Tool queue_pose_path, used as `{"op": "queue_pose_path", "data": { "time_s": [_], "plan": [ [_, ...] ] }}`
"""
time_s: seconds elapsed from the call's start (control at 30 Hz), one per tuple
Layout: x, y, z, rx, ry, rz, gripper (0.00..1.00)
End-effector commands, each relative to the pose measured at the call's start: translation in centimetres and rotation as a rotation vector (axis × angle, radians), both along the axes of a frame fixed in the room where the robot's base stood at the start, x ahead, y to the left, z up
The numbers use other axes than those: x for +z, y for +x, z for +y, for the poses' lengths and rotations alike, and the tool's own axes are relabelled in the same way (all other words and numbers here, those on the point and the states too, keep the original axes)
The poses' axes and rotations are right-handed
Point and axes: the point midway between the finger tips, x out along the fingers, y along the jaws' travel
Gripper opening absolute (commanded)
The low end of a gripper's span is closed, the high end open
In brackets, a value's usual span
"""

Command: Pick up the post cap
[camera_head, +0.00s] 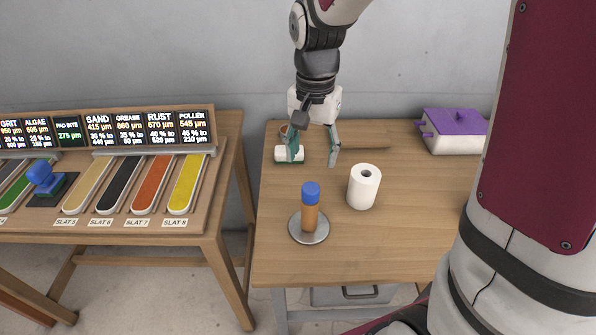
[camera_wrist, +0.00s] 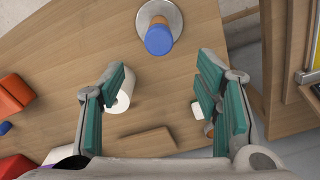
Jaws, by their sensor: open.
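A blue cap (camera_head: 310,191) sits on top of an upright brown post (camera_head: 309,217), which stands on a round metal base (camera_head: 308,234) near the left front of the wooden table. In the wrist view the blue cap (camera_wrist: 159,39) is at top centre, beyond my fingertips. My gripper (camera_head: 314,156) is open and empty, fingers pointing down, above the table behind the post. In the wrist view my gripper (camera_wrist: 162,72) shows its two green-padded fingers wide apart, with nothing between them.
A white paper roll (camera_head: 365,190) stands right of the post. A small white-and-green item (camera_head: 287,155) lies by my left finger. A flat wooden piece (camera_head: 364,146) and a purple-topped box (camera_head: 456,130) lie farther back. A slat display bench (camera_head: 215,200) stands left.

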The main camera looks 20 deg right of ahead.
Motion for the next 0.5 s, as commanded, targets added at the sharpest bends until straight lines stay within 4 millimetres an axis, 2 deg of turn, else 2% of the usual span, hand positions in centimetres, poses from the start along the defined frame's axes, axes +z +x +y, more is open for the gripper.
{"op": "queue_pose_path", "data": {
  "time_s": [0.03,0.2,0.5],
  "plan": [
    [-1.2,-0.1,0.0,0.0,0.0,0.005,0.58],
    [-3.8,-0.1,0.0,0.001,0.0,0.004,0.58],
    [-6.1,-0.3,0.1,0.001,0.0,0.003,0.58]
  ]
}}
